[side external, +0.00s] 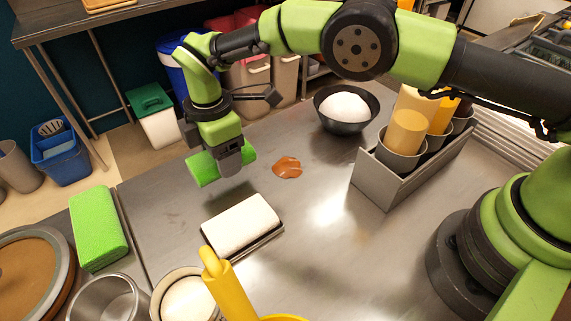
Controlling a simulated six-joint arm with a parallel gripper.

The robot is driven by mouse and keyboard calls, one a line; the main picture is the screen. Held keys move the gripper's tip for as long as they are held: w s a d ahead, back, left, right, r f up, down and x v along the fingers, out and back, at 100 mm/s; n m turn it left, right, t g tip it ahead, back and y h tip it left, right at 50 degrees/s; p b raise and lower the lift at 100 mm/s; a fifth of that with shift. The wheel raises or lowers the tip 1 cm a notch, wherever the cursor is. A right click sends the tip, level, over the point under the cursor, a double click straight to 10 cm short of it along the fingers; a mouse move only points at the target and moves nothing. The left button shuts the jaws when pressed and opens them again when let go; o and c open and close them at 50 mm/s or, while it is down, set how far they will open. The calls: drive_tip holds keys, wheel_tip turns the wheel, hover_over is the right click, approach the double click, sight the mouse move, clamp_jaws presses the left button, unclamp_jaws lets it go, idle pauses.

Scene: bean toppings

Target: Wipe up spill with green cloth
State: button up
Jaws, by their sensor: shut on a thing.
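My gripper (229,160) points down above the steel counter and is shut on a green cloth (203,171). The cloth sticks out on both sides of the jaws and appears to be held above the counter. The spill (287,167) is a small orange-brown puddle on the steel, a little to the right of the cloth and apart from it. A second green item (98,228), a thick textured pad, lies at the left edge of the counter. The fingertips are partly hidden by the cloth.
A white roll on a dark tray (242,226) lies in front of my gripper. A dark bowl (346,109) of white stuff stands behind the spill. A metal rack (397,178) holds bottles at right. Pots and a yellow handle (229,290) crowd the front. Steel around the spill is clear.

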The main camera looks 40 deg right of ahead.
drive_tip(key=r, duration=0.2)
hover_over(281, 161)
drive_tip(key=shift+w+f, duration=0.1)
drive_tip(key=shift+f, duration=2.9)
drive_tip(key=shift+f, duration=0.5)
drive_tip(key=shift+s, duration=2.5)
drive_tip(key=shift+w, duration=0.1)
drive_tip(key=shift+w, duration=2.4)
